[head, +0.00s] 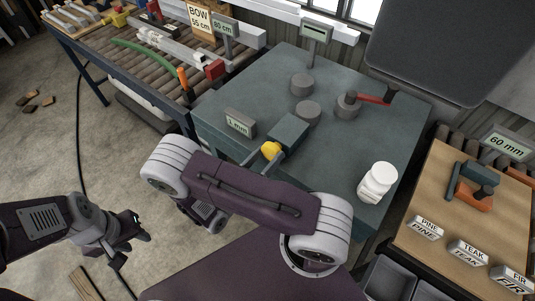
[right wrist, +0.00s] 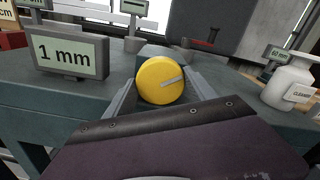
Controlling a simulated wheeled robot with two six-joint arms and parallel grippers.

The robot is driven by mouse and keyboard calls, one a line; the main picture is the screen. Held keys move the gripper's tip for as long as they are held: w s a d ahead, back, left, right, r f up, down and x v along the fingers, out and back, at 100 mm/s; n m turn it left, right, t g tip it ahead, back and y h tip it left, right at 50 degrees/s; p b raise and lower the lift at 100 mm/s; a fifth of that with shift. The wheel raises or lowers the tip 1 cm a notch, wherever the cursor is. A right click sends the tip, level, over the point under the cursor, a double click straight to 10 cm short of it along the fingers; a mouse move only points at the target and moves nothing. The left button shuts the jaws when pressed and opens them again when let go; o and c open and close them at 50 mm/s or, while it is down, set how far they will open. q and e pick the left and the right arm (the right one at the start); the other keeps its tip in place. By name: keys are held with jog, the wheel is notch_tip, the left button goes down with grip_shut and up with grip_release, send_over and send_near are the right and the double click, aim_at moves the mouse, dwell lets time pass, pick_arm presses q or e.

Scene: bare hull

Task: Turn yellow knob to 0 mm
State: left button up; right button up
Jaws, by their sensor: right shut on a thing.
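The yellow knob (head: 270,149) is on the near end of a dark teal block (head: 288,131) on the table. In the right wrist view the yellow knob (right wrist: 160,80) shows a round face with a grey pointer line slanting up to the right.
The teal table (head: 245,90) bears several grey cylinders and a red-handled crank (head: 375,98). A white cleaner bottle (head: 377,183) stands at its right edge. A wooden bench (head: 440,190) at right holds labelled blocks and a 60 mm display (head: 506,144). A roller conveyor (head: 130,50) stands at back left.

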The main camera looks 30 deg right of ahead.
dwell(0.3)
jog(key=o, duration=1.4)
jog(key=b+v, duration=0.1)
jog(key=v, duration=0.8)
